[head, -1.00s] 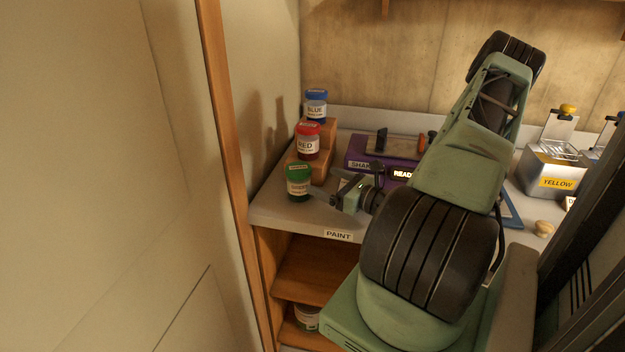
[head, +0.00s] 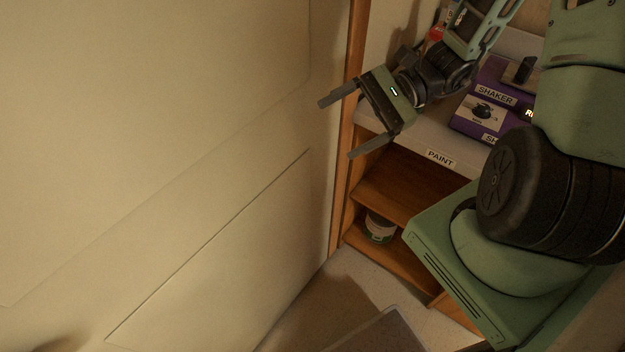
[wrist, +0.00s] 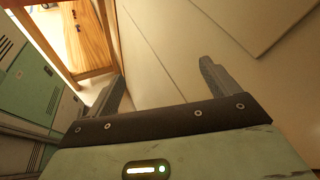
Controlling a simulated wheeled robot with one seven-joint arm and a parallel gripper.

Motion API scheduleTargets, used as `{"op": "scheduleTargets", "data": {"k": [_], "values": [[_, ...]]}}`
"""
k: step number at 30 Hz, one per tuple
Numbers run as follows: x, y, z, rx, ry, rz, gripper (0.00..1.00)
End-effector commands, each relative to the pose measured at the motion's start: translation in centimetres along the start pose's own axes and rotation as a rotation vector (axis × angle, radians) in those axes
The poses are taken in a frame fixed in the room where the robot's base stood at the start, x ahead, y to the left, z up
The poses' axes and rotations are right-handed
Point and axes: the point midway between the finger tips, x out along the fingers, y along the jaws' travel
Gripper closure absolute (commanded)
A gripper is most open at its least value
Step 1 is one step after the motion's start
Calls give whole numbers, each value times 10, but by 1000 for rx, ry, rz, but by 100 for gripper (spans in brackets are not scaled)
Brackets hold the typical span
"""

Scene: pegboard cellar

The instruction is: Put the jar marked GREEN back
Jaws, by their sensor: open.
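My gripper (head: 338,128) is open and empty in the head view, held out in front of the counter's left end, beside the pale wall panel. In the wrist view only the pale panel shows between its fingers (wrist: 160,80). The jar with the green lid that stood on the counter earlier cannot be seen now; my gripper and wrist cover that part of the counter. A jar (head: 380,228) with a pale label and some green stands on the lower shelf under the counter. Its marking cannot be read.
The counter (head: 400,143) carries a PAINT label (head: 440,158) and a purple SHAKER box (head: 490,98). A red-lidded jar (head: 435,34) shows partly behind my arm. The upper shelf (head: 405,185) looks bare where visible. The pale panel (head: 200,150) closes the left side.

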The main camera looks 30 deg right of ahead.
Motion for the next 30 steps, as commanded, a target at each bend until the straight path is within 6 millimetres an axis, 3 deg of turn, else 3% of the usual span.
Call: {"op": "scheduleTargets", "data": {"k": [3,6,10,15,22,30], "values": [[35,28,31,-206,31,316,13],[52,52,49,-394,63,554,13],[65,76,68,-670,107,830,13],[76,93,91,-1080,164,1116,13],[91,96,123,-1564,210,1302,13],[97,96,137,-1735,219,1336,13]]}}
